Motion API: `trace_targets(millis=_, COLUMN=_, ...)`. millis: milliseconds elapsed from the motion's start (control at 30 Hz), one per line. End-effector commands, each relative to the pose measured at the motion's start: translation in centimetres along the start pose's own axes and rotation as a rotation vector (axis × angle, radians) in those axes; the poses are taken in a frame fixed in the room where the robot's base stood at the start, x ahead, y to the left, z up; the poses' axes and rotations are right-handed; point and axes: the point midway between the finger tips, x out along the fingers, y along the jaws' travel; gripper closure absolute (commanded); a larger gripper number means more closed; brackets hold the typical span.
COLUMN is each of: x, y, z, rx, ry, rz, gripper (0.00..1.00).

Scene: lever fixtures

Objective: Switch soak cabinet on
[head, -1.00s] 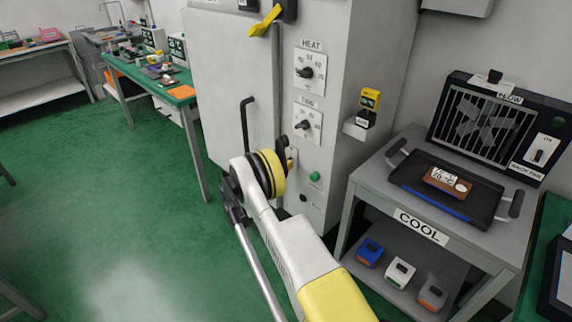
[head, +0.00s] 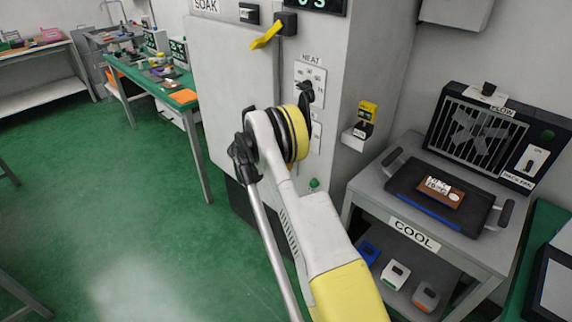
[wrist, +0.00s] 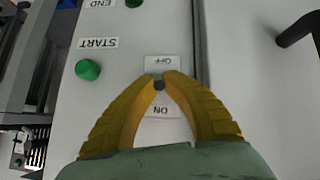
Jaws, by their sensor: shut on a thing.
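The soak cabinet (head: 235,80) is the tall grey cabinet marked SOAK. Its ON/OFF switch plate shows in the wrist view, upside down, with the OFF label (wrist: 161,64) at the top and the ON label (wrist: 162,111) nearer my gripper. My gripper (wrist: 160,82) has its yellow fingertips closed on the small dark switch lever (wrist: 159,86), between the two labels and close to the OFF label. In the head view my arm hides the fingertips and the switch.
A green START button (wrist: 88,69) sits beside the switch. The HEAT dial (head: 308,92) is above my wrist. A yellow door latch (head: 266,35) and dark door handle (wrist: 296,31) are near. The COOL table (head: 372,183) with a tray (head: 402,188) stands right.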

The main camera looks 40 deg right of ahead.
Motion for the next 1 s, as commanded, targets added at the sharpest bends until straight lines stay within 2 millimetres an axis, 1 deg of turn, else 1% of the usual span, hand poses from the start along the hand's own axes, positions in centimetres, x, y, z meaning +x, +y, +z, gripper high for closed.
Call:
trace_targets(millis=100, x=-0.1, y=0.18, z=-0.25, rx=-0.003, ry=-0.065, rz=-0.009, gripper=1.0)
trace_targets(millis=300, x=-0.15, y=0.18, z=-0.36, rx=-0.01, ry=-0.131, rz=-0.021, gripper=1.0)
trace_targets(millis=867, x=-0.14, y=0.14, z=-0.38, rx=-0.013, ry=-0.159, rz=-0.026, gripper=1.0)
trace_targets(millis=900, x=-0.14, y=0.14, z=-0.38, rx=-0.013, ry=-0.158, rz=-0.027, gripper=0.81)
trace_targets(millis=933, x=-0.14, y=0.14, z=-0.39, rx=-0.013, ry=-0.158, rz=-0.027, gripper=0.71)
trace_targets(millis=967, x=-0.14, y=0.14, z=-0.39, rx=-0.013, ry=-0.158, rz=-0.027, gripper=0.65)
trace_targets(millis=1000, x=-0.14, y=0.13, z=-0.4, rx=-0.013, ry=-0.158, rz=-0.027, gripper=0.65)
